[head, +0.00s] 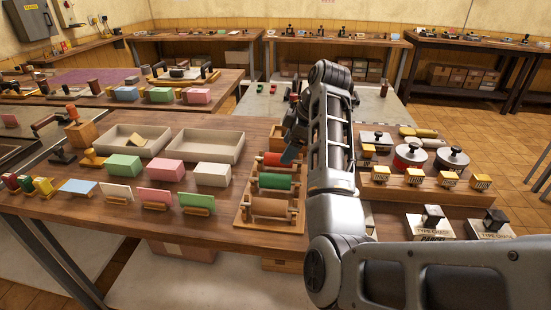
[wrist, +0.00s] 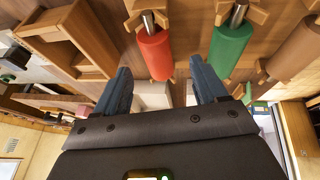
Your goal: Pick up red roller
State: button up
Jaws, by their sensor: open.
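The red roller (head: 277,160) lies in a wooden rack (head: 243,212) on the table, behind a green roller (head: 276,181) and a tan roller (head: 270,207). In the head view my arm hides part of its right side. In the wrist view the red roller (wrist: 154,54) hangs near the top, with its metal shaft in a wooden holder. My gripper (wrist: 158,78) is open, with a blue finger on each side. The red roller shows in the space between the fingers, and nothing is clamped. The green roller (wrist: 231,48) is just right of it, near the right finger.
Two shallow trays (head: 205,144) and pink, green and white blocks (head: 166,168) stand left of the rack. Right of my arm are round tins (head: 452,160) and several small yellow-based stamps (head: 415,176). The neighbouring rollers sit close to the red one.

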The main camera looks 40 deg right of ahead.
jog(key=x, duration=0.5)
jog(key=shift+w+d+f+p, duration=0.1)
jog(key=shift+d+p, duration=0.05)
jog(key=shift+p, duration=0.2)
grip_shut()
dwell(0.3)
